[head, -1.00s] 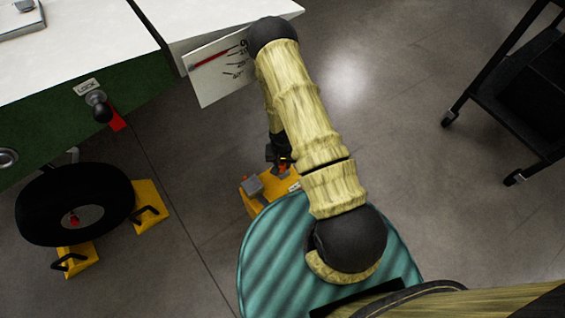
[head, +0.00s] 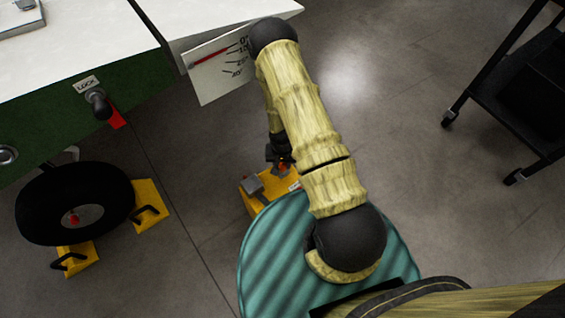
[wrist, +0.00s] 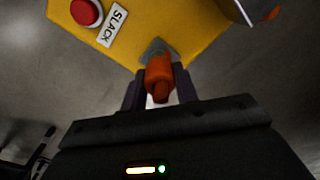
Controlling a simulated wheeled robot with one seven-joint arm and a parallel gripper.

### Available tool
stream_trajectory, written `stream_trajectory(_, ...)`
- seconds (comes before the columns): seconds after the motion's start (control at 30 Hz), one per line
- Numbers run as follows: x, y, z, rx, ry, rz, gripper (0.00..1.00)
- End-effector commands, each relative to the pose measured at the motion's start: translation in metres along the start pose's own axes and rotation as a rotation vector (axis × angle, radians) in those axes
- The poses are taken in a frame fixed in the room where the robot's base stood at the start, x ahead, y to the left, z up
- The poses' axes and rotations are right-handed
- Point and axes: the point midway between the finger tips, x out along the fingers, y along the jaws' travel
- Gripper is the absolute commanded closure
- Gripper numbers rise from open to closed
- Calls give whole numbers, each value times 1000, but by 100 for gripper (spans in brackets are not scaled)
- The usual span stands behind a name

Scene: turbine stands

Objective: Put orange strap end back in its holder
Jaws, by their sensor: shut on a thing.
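My gripper (wrist: 158,100) is shut on the orange strap end (wrist: 159,78), which sits between its two dark fingers in the wrist view. A grey metal piece (wrist: 158,49) shows just beyond the strap end, against the yellow box (wrist: 180,25). I cannot tell whether the strap end is seated in it. In the head view my gripper (head: 281,162) is low beside the yellow box (head: 285,180), partly hidden by my arm. A second grey metal part with orange at its end (wrist: 262,10) shows at the top right of the wrist view.
The yellow box carries a red button (wrist: 86,11) and a SLACK label (wrist: 112,26). A black wheel (head: 45,205) with yellow chocks (head: 150,205) stands at left under a white-topped stand (head: 70,50). A black cart (head: 530,95) is at right. Open floor lies between.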

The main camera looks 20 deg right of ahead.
Motion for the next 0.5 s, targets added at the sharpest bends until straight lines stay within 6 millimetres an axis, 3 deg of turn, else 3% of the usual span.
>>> stream_trajectory(0.03,8,1,3,0,-5,1,100)
stream_trajectory(0.17,8,0,2,0,-4,0,100)
stream_trajectory(0.2,8,0,2,0,-5,0,62)
stream_trajectory(0.3,8,0,2,0,-4,0,45)
stream_trajectory(0.5,5,0,2,-1,-4,1,45)
